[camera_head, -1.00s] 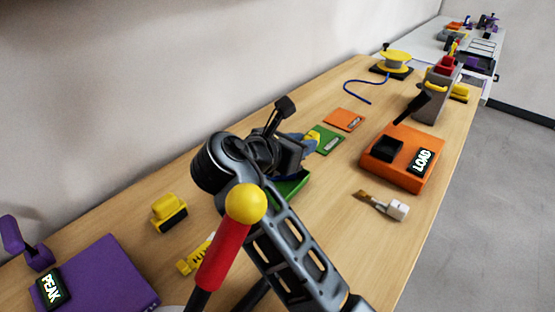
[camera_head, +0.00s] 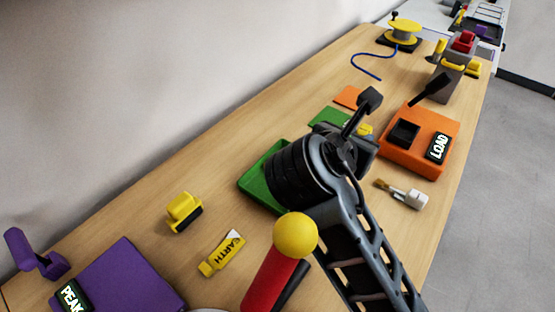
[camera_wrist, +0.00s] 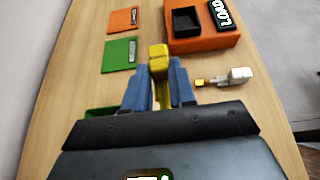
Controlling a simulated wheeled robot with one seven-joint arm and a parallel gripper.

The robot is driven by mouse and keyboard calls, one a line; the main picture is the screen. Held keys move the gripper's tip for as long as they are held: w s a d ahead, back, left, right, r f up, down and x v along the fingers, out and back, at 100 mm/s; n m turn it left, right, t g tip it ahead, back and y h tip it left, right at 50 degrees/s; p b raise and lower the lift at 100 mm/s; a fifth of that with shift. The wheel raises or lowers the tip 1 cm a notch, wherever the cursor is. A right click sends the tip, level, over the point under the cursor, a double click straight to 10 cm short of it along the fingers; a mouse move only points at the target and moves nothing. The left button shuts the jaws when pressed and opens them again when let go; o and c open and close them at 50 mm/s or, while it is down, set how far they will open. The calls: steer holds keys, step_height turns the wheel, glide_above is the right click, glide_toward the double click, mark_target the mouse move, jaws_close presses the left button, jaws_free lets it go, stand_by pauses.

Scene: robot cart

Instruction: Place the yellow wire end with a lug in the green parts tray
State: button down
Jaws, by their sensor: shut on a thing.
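The yellow wire end (camera_wrist: 158,62) is between the blue fingers of my gripper (camera_wrist: 157,72) in the wrist view. Its lug cannot be made out. In the head view only a bit of yellow (camera_head: 366,129) shows past my wrist. The green parts tray (camera_head: 252,183) lies on the bench, partly hidden behind my arm. In the wrist view just its edge (camera_wrist: 100,112) shows, at the left beside my gripper. The wire end is held beyond the tray, not over its visible part.
A flat green card (camera_head: 325,117) and orange card (camera_head: 347,96) lie behind the tray. The orange LOAD box (camera_head: 425,155) and a white connector (camera_head: 413,200) stand to the right. A yellow block (camera_head: 183,210), an EARTH tag (camera_head: 222,255) and a purple PEAK box (camera_head: 120,275) are nearer.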

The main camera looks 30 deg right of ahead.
steer(key=w+a+f, duration=0.1)
steer(key=a+f, duration=0.1)
steer(key=a, duration=0.1)
steer(key=w+a+f, duration=0.2)
steer(key=a, duration=0.1)
steer(key=w+a+f, duration=0.2)
steer(key=a, duration=0.2)
steer(key=shift+f, duration=0.35)
steer(key=shift+a+f, duration=0.15)
steer(key=shift+f, duration=1.95)
steer(key=c, duration=0.9)
jaws_free()
steer(key=shift+f, duration=0.1)
steer(key=shift+c, duration=0.2)
steer(key=v, duration=0.7)
steer(key=shift+a+r, duration=0.2)
steer(key=shift+r, duration=0.05)
